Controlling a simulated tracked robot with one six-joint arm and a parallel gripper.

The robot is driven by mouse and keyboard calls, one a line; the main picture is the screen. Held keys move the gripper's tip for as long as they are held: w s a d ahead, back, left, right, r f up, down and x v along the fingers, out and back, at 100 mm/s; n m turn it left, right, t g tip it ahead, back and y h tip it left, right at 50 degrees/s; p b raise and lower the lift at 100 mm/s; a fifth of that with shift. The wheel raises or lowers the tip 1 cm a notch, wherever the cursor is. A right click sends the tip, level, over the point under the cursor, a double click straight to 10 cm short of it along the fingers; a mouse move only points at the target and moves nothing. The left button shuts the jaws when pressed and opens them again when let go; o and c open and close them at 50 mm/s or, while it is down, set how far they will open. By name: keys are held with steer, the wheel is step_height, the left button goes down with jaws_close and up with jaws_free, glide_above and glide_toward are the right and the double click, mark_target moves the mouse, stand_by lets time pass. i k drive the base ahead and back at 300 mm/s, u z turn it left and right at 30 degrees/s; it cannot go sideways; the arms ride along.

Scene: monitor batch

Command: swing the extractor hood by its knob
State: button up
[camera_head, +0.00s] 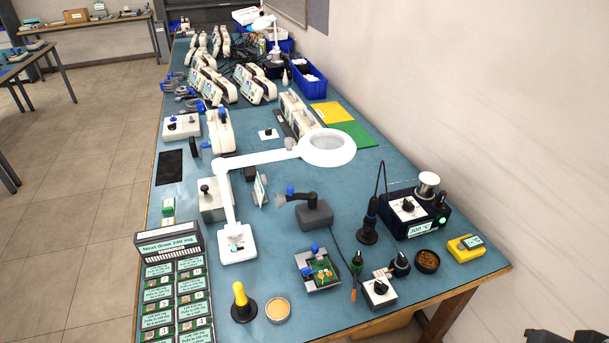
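The extractor hood (281,198) is a small dark grey nozzle with a flared mouth facing left, on a short dark arm. Its blue knob (291,190) stands up on top of the nozzle. The arm rises from a dark grey box (314,215) on the blue bench mat, near the middle of the view. A dark part at the bottom right corner seems to be my gripper (568,336), cut off by the frame edge. It is far to the right of the hood and apart from it. Its fingers are not clear.
A white magnifier lamp (328,147) arches behind and left of the hood. A soldering iron in its stand (368,230) is to the right, beside a soldering station (418,212). A board holder (318,270) stands in front. A wall bounds the right side.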

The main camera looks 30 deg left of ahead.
mark_target(311, 197)
steer(key=z, duration=0.05)
steer(key=i, duration=0.85)
steer(key=u, duration=4.3)
